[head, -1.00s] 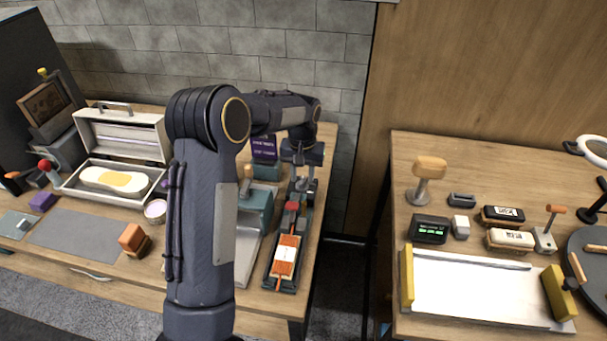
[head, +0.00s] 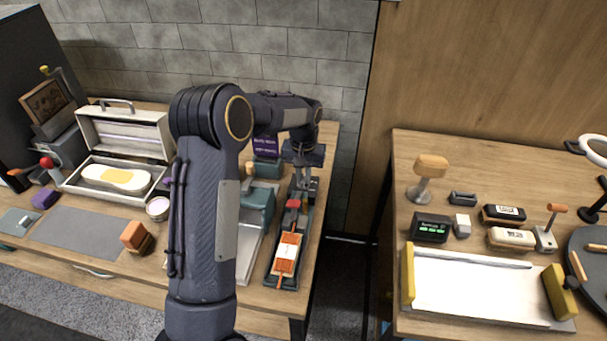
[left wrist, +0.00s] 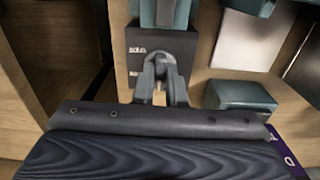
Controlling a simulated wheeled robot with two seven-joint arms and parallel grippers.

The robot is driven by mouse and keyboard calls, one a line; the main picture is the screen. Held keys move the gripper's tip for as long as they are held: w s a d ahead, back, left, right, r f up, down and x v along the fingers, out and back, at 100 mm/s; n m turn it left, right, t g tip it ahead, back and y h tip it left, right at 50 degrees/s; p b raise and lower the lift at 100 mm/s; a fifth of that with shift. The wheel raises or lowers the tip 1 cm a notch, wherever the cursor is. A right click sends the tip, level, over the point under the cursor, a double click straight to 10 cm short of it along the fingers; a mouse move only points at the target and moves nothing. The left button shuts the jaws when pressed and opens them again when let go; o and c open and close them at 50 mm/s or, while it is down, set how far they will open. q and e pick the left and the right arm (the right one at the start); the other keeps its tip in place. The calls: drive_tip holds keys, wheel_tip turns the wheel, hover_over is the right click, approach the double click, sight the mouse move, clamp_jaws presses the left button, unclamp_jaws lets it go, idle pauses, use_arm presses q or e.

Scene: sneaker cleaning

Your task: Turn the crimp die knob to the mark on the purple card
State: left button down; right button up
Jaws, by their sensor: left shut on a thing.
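The crimp device (head: 287,253) is a long dark base with a red block and an orange-framed white plate, at the right end of the left table. My left gripper (head: 304,181) points down at its far end. In the left wrist view the gripper (left wrist: 161,68) is shut at a dark block (left wrist: 141,42) with small white marks. The knob is hidden between the fingers, so its pointer cannot be read. The purple card (head: 265,146) stands behind, left of the gripper; its corner shows in the left wrist view (left wrist: 284,150). My right gripper is out of view.
A teal device (head: 258,203) stands close left of the crimp device. An open white case (head: 122,140) and an orange block (head: 136,236) are farther left. A gap separates this table from the right table (head: 390,200), which holds several tools and a white tray (head: 480,290).

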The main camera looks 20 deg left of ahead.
sight(303, 178)
use_arm(q)
drive_tip(key=m, duration=0.5)
drive_tip(key=shift+m, duration=0.4)
drive_tip(key=m, duration=0.5)
drive_tip(key=shift+m, duration=0.3)
idle(0.3)
drive_tip(key=c, duration=1.5)
unclamp_jaws()
drive_tip(key=shift+r+b, duration=0.65)
drive_tip(key=shift+r, duration=3.3)
